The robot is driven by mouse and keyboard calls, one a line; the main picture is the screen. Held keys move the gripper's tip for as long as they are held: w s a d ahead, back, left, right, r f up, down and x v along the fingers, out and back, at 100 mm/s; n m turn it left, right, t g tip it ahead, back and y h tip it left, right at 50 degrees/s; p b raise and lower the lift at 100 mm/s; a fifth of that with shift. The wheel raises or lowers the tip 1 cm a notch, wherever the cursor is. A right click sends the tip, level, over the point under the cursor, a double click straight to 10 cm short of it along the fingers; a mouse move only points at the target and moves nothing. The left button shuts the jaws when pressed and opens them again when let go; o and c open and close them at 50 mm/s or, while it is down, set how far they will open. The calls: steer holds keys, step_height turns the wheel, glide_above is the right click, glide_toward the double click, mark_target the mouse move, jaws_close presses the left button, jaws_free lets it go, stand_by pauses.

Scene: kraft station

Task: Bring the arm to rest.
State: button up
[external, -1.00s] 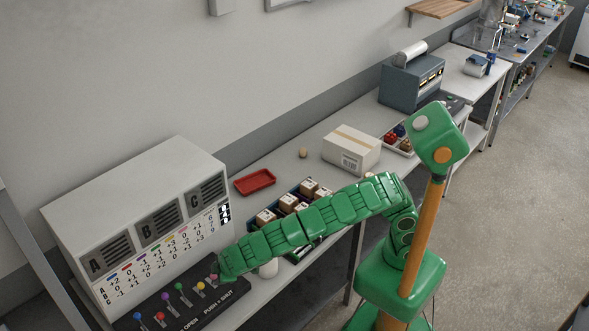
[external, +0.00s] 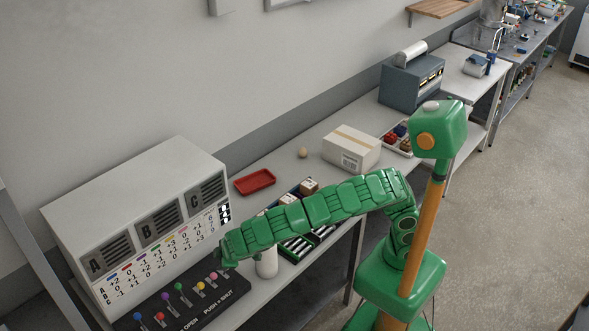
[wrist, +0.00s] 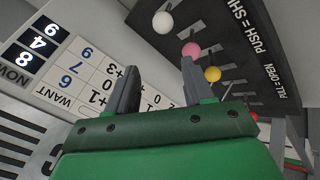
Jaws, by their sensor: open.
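My gripper (wrist: 158,90) is open and empty in the wrist view, its two dark fingers apart. Beyond the fingers are the white knob (wrist: 162,22), the pink knob (wrist: 191,50) and the yellow knob (wrist: 212,74) of the lever panel (wrist: 235,30). In the external view my green arm (external: 320,207) reaches left over the bench, and its end is just above the right end of the lever panel (external: 185,318). The fingertips are hidden by the arm there.
The white cabinet (external: 120,215) with vents A, B, C stands left of my arm's end. A white cylinder (external: 267,262) stands close under the arm. Behind are a red tray (external: 255,181), a crate of boxes (external: 289,187), and a carton (external: 351,148).

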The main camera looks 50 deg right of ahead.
steer(key=w+d+r+m+h, duration=0.1)
steer(key=w+d+r, duration=0.2)
steer(key=d, duration=0.4)
steer(key=w+d+r+m, duration=0.2)
steer(key=w+d+r, duration=0.15)
steer(key=d, duration=0.35)
steer(key=w+d+r+m+h, duration=0.1)
steer(key=w+d+r, duration=0.2)
steer(key=d, duration=0.4)
steer(key=s+d+r+m+g, duration=0.1)
steer(key=s+d+r+m, duration=0.1)
steer(key=d, duration=0.8)
steer(key=s+d+r+m+g, duration=0.2)
steer(key=d, duration=0.8)
steer(key=s+d+r+m+g, duration=0.1)
steer(key=s+d+r+m, duration=0.1)
steer(key=d, duration=0.8)
steer(key=s+d+f+g, duration=0.1)
steer(key=s+f, duration=0.3)
steer(key=s, duration=0.4)
steer(key=s+d+f+g+y, duration=0.1)
steer(key=s+d+f, duration=0.3)
steer(key=s, duration=0.5)
steer(key=s+d+f+g, duration=0.2)
steer(key=s+f, duration=0.2)
steer(key=s, duration=0.4)
steer(key=shift+s+d+f+m+g+y, duration=0.2)
steer(key=shift+d+f+m+g+y, duration=0.15)
steer(key=shift+m+g+y, duration=0.05)
steer(key=shift+c, duration=0.5)
